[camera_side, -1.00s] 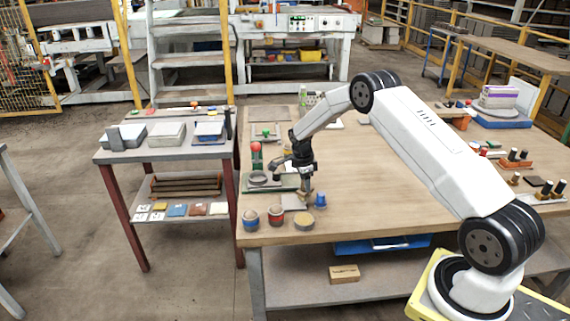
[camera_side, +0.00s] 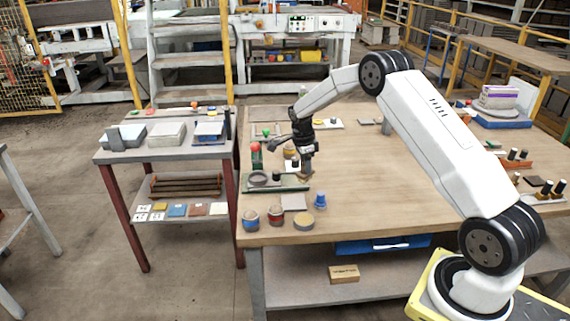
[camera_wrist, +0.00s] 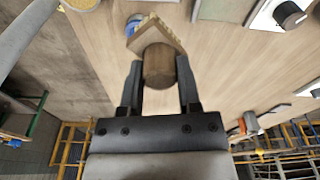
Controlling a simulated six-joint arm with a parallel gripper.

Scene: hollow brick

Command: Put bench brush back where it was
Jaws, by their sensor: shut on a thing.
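The bench brush is in my gripper (camera_side: 305,168), a small wooden piece with a brown round handle. In the wrist view my gripper (camera_wrist: 160,82) has its two fingers on either side of the brown handle (camera_wrist: 158,66). The pale block-shaped brush end (camera_wrist: 155,36) points away from the palm. In the side view the brush (camera_side: 306,177) is small and partly hidden by the fingers. It shows at the right end of the green tray (camera_side: 290,185); I cannot tell how far above the table it is.
Two banded pots (camera_side: 251,219), a round yellow-topped pot (camera_side: 303,220), a blue piece (camera_side: 320,200) and a grey square pad (camera_side: 293,202) stand near the table's front left. A red-topped green bottle (camera_side: 256,156) stands behind the tray. The middle of the table (camera_side: 390,185) is clear.

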